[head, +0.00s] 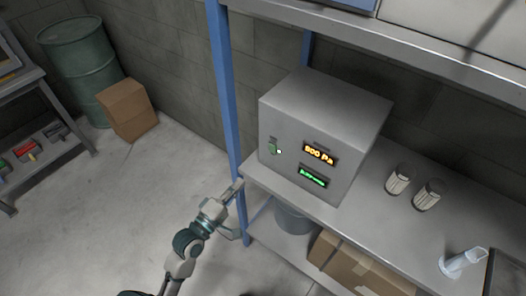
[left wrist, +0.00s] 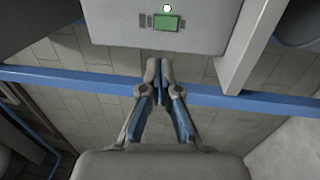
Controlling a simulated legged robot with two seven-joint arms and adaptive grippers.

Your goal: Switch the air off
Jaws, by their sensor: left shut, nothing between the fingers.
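A grey metal control box (head: 286,123) stands on a steel shelf in the head view. Its front has a small green control with a white dot (head: 275,148) at the left, an amber display reading about 800 Pa (head: 319,154), and a green-lit display (head: 312,177) below. My left gripper (head: 237,188) is shut and empty, in front of the shelf edge, below and left of the box and apart from it. In the left wrist view its fingertips (left wrist: 160,68) are together below a pale panel (left wrist: 115,28) with a green rectangle (left wrist: 168,22). My right gripper is not in view.
A blue post (head: 225,95) rises left of the box, close to my left gripper. Two pale canisters (head: 398,179) and a clear white vessel (head: 462,262) stand on the shelf. A bucket (head: 294,217) and carton (head: 352,265) are underneath.

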